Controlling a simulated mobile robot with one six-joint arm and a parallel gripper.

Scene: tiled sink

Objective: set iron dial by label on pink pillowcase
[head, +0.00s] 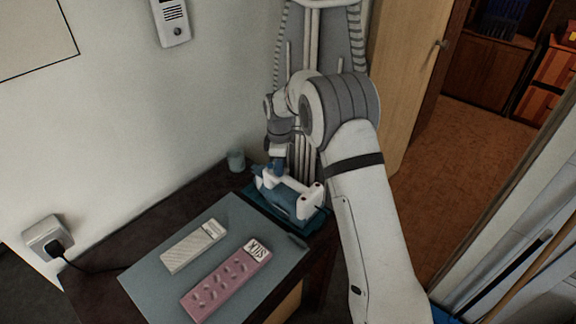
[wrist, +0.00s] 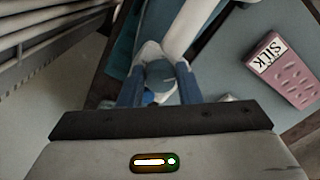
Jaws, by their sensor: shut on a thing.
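The iron (head: 292,200), blue with a white handle, rests on a teal stand (head: 258,198) at the far end of the table. My gripper (head: 277,165) reaches down to the iron's far-left end. In the wrist view my gripper (wrist: 159,88) is shut on a rounded grey-blue knob (wrist: 160,72), apparently the iron's dial. Its setting marks cannot be read. The pink pillowcase (head: 226,285) lies folded on the grey mat, and its white label (head: 257,248) reads "SILK". The pillowcase (wrist: 292,82) and label (wrist: 265,53) also show in the wrist view.
A folded pale striped cloth (head: 190,250) lies left of the pillowcase on the mat (head: 150,283). A small cup (head: 236,160) stands near the wall. A plug sits in a wall socket (head: 45,238), its cord reaching the table. Walls bound the left and back.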

